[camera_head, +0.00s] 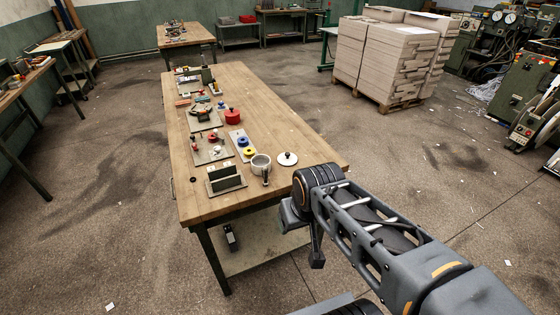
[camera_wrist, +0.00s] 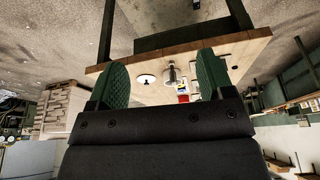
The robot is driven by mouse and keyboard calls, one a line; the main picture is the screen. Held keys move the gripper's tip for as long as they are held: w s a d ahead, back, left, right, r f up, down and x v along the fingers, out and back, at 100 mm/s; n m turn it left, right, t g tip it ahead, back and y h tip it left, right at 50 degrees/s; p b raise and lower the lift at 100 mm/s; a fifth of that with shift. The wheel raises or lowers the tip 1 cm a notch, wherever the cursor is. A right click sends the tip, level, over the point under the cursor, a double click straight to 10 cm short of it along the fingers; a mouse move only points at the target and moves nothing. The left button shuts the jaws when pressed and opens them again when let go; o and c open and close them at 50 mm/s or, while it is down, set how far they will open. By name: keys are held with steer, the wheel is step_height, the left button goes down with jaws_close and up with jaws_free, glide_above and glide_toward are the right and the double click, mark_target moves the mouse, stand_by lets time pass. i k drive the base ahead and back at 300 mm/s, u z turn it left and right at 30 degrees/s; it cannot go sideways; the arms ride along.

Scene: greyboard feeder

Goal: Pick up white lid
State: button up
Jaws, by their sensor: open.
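The white lid (camera_head: 287,158) lies flat on the wooden table near its front right corner, with a dark knob on top. In the wrist view the lid (camera_wrist: 146,79) shows upside down between my two green finger pads, farther off on the table top. My gripper (camera_wrist: 162,66) is open and empty. In the head view it hangs beside the table's front edge, nearer to me than the lid and apart from it, partly hidden by my arm.
A grey cup (camera_head: 261,163) stands just left of the lid. A dark slotted holder (camera_head: 224,180), a tray with coloured rolls (camera_head: 243,145) and a red pot (camera_head: 232,117) are on the wooden table (camera_head: 290,120). The table's right side is mostly clear.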

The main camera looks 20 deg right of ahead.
mark_target(286, 159)
steer(key=z, duration=0.2)
steer(key=i, duration=0.9)
steer(key=u, duration=0.2)
